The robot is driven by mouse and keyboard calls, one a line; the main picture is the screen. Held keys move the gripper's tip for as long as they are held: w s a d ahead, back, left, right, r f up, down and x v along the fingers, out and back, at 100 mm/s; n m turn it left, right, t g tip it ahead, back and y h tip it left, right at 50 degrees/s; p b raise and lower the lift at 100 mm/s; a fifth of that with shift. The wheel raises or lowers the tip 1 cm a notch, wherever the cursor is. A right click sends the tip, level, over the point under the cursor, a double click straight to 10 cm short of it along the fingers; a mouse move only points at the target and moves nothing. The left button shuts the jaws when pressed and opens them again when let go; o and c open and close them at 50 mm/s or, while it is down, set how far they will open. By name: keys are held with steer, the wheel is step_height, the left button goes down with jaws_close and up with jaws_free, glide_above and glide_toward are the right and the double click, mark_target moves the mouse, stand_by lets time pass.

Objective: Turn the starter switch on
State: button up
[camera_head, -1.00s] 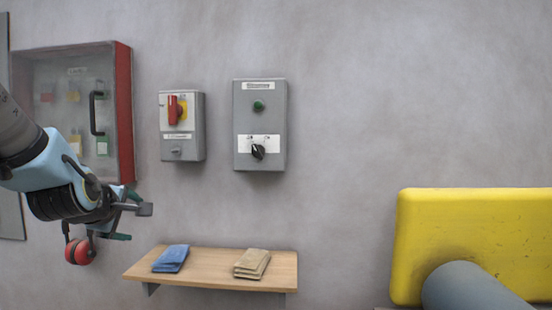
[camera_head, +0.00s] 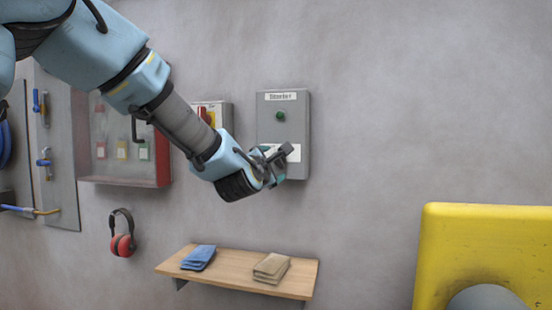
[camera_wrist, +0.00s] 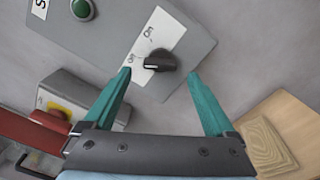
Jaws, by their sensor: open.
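The starter box (camera_head: 284,110) is a grey wall box with a green round light or button (camera_head: 280,116) above a white label. In the wrist view, a black rotary switch (camera_wrist: 160,61) sits on that white label (camera_wrist: 152,42), which has position words on it. My gripper (camera_head: 283,153) is in front of the lower part of the box and hides the switch in the head view. In the wrist view, my gripper (camera_wrist: 160,85) has its two teal fingers spread wide, with the switch ahead between their tips. The fingers appear apart from the knob.
A second grey box (camera_head: 226,115) with a red handle is just left, partly behind my arm. A wooden shelf (camera_head: 223,275) with blue and tan folded cloths is below. A yellow machine part (camera_head: 480,240) is at lower right. The wall to the right is clear.

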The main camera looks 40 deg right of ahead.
mark_target(276, 162)
steer(key=shift+p+x, duration=0.4)
steer(key=shift+x, duration=1.2)
steer(key=c, duration=1.4)
